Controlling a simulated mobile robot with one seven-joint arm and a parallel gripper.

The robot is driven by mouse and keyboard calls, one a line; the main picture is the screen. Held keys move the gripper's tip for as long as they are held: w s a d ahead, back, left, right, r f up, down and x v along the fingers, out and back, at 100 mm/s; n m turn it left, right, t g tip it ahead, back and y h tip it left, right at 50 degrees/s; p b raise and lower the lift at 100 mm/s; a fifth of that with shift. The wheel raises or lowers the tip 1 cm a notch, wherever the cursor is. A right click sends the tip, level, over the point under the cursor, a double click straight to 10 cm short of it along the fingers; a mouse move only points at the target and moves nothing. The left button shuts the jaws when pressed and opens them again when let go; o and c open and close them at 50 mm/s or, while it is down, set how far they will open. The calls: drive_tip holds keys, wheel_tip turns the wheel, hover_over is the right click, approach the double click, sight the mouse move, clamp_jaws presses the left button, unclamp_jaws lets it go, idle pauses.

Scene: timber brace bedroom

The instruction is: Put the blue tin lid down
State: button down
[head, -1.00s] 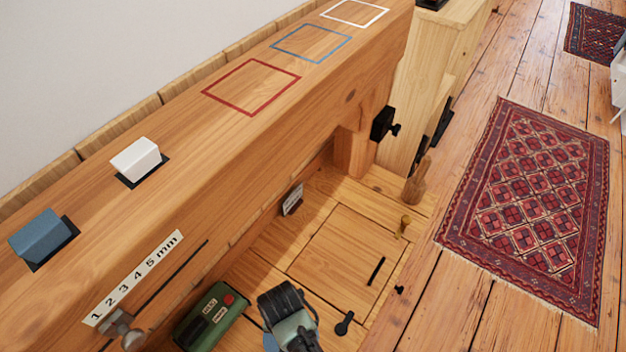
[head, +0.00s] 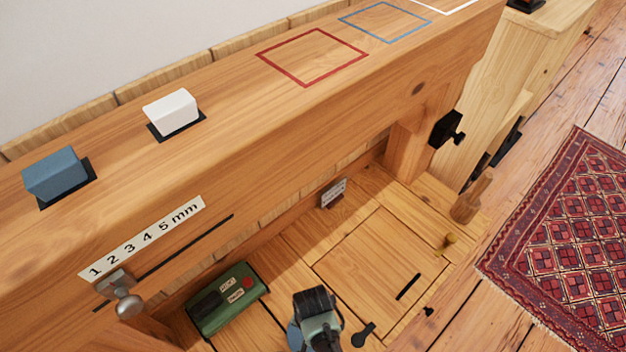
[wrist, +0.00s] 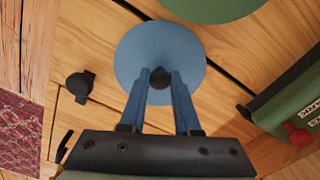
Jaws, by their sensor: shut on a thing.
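The blue tin lid (wrist: 137,50) is a flat blue disc with a dark knob (wrist: 158,78) at its middle, in the wrist view. My gripper (wrist: 160,82) is shut on that knob, with its fingers reaching over the disc. In the head view, my gripper (head: 318,338) is at the bottom edge, over the wooden boards. A sliver of the blue lid (head: 293,335) shows at its left. I cannot tell whether the lid hangs free or touches the boards. A green round surface (wrist: 215,8) is cut off at the top of the wrist view.
A green box (head: 228,298) with a red button stands left of my gripper. A black latch-like piece (head: 363,334) is close on the right. The thick timber beam (head: 300,130) rises behind, carrying blue and white blocks and coloured outlines.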

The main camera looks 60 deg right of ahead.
drive_tip(key=shift+f, duration=0.2)
drive_tip(key=c, duration=0.6)
unclamp_jaws()
drive_tip(key=shift+r, duration=0.15)
wheel_tip(320, 180, up, 12)
drive_tip(key=p, duration=0.5)
drive_tip(key=shift+s, duration=0.1)
